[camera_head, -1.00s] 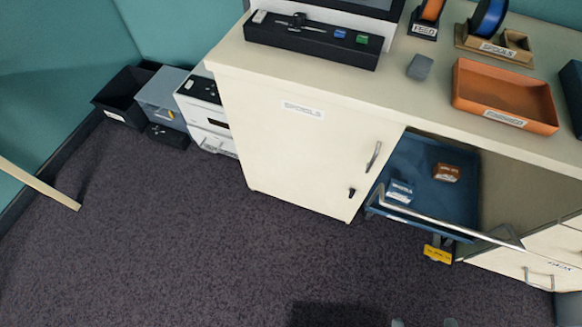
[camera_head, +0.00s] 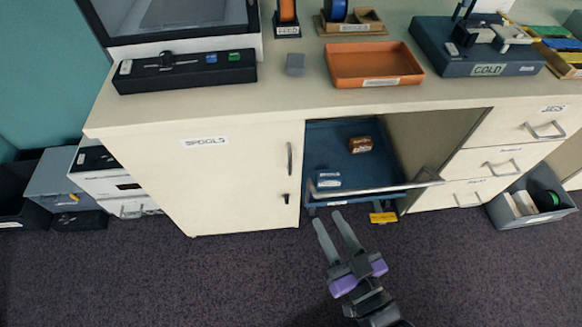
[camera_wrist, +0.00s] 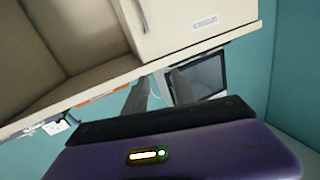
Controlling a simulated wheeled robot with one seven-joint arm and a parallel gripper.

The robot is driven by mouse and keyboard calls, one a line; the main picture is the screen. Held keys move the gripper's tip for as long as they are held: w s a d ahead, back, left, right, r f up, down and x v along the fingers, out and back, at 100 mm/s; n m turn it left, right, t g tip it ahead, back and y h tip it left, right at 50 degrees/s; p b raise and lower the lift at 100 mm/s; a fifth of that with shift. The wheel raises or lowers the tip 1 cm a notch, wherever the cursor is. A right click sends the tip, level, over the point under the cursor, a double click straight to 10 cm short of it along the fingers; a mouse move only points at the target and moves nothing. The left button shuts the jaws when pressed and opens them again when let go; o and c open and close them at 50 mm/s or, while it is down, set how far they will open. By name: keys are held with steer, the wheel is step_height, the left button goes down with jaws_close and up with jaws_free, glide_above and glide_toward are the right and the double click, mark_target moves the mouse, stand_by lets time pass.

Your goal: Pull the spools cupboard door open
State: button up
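The spools cupboard door (camera_head: 225,180) is a cream panel labelled SPOOLS, shut flush in the counter front. Its upright metal handle (camera_head: 289,158) is near the right edge, with a dark key or lock (camera_head: 286,198) below. In the wrist view the door (camera_wrist: 185,28) and its handle (camera_wrist: 142,16) show tilted at the top. My gripper (camera_head: 328,217) is below and right of the handle in the head view, in front of the counter. Its two fingers are apart with nothing between them, and it is clear of the handle.
Right of the door an open bay holds a blue tray (camera_head: 314,145) with a metal bar (camera_head: 375,189) across its front. Drawers (camera_head: 500,160) and a grey bin (camera_head: 532,217) stand further right. Carpet (camera_head: 230,275) in front is clear.

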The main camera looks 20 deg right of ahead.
steer(key=w+f, duration=0.4)
steer(key=w, duration=0.4)
steer(key=w+f, duration=0.4)
steer(key=w, duration=0.4)
steer(key=h, duration=0.2)
glide_toward(290, 165)
steer(key=w, duration=0.5)
steer(key=w+d, duration=0.1)
steer(key=w, duration=0.3)
steer(key=shift+d+f+b, duration=0.1)
steer(key=shift+d+b, duration=0.05)
steer(key=shift+b, duration=0.2)
jaws_close()
